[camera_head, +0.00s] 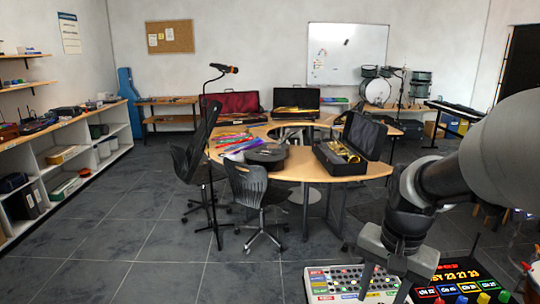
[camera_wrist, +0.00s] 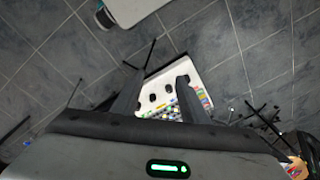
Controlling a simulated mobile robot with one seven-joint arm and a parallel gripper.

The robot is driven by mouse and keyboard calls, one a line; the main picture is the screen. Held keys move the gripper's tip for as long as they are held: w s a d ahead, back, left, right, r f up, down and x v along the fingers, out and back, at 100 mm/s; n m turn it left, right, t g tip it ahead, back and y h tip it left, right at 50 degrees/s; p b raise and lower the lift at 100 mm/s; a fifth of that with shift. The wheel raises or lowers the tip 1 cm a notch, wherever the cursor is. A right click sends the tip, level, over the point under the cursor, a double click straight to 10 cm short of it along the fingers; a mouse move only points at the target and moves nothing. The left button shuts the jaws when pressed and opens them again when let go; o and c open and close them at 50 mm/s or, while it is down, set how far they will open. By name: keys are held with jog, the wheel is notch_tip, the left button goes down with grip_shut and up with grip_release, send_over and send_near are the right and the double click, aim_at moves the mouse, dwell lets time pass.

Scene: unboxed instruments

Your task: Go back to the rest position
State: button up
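My gripper (camera_head: 386,284) hangs at the lower right of the head view, pointing down. It is above or in front of a white control box with coloured buttons and knobs (camera_head: 340,284); I cannot tell the height between them. In the wrist view my gripper's two dark fingers (camera_wrist: 157,84) stand apart. A white panel with dark spots and coloured bits (camera_wrist: 160,98) shows between and beyond them, partly hidden by the fingers and the palm. Nothing is seen clamped between the fingers.
A black device with a lit display (camera_head: 462,276) is right of the white box. A wooden table (camera_head: 292,170) with open instrument cases (camera_head: 340,158) stands mid-room, with chairs (camera_head: 254,190) and a microphone stand (camera_head: 211,150). Shelves (camera_head: 105,147) line the left. Tiled floor is clear left of centre.

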jog(key=s+a+r+n+t+p, duration=0.1)
jog(key=s+a+r+n+t, duration=0.1)
jog(key=r, duration=0.4)
jog(key=s+a+r+n+t+p, duration=0.1)
jog(key=s+a+r+n+t, duration=0.1)
jog(key=s+a+r+n, duration=0.3)
jog(key=s+r, duration=0.1)
jog(key=s, duration=0.1)
jog(key=shift+s+a+n+t, duration=0.2)
jog(key=shift+s+n+t, duration=0.1)
jog(key=shift+n, duration=0.1)
dwell(0.5)
